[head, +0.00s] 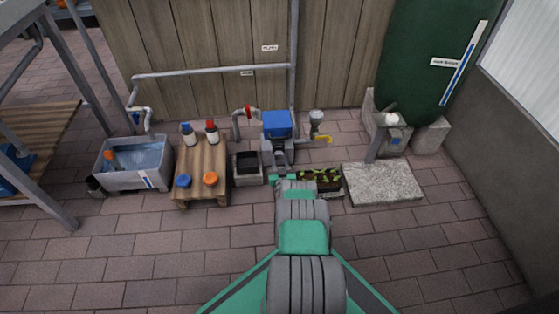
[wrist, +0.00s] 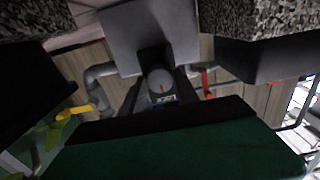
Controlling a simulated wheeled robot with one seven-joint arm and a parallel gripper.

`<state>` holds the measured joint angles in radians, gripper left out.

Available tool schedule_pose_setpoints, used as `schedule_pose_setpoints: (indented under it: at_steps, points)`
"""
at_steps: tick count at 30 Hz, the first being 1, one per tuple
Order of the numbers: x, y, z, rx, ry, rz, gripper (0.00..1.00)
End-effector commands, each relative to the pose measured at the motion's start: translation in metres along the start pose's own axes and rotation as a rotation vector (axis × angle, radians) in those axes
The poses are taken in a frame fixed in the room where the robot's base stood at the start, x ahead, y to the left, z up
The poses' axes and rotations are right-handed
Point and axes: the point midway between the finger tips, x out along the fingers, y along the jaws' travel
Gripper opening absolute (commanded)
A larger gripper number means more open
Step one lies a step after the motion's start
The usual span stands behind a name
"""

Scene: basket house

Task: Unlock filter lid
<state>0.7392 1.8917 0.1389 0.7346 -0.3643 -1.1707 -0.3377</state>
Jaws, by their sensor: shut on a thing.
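A pump or filter unit with a blue top (head: 277,123) and a grey body stands by the wooden wall. My arm reaches to its front and covers its lower part in the head view. In the wrist view a grey dial (wrist: 160,80) with a red mark shows on it.
A red-handled pipe (head: 247,113) is left of the unit, a yellow lever (head: 323,139) right. A wooden table (head: 202,160) with bottles and caps and a water tub (head: 120,181) stand left. A stone slab (head: 382,184) and green tank (head: 425,60) are right. The front paving is clear.

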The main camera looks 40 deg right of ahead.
Motion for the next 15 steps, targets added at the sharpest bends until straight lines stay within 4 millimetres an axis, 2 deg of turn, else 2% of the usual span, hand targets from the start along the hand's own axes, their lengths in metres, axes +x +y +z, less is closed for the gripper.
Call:
schedule_pose_setpoints:
  at_steps: [8, 15]
  points:
    - [-0.0002, 0.0001, 0.0003, 0.030, 0.000, 0.000, 0.00]
    - [-0.0002, 0.0000, 0.0003, 0.146, 0.000, 0.000, 0.00]
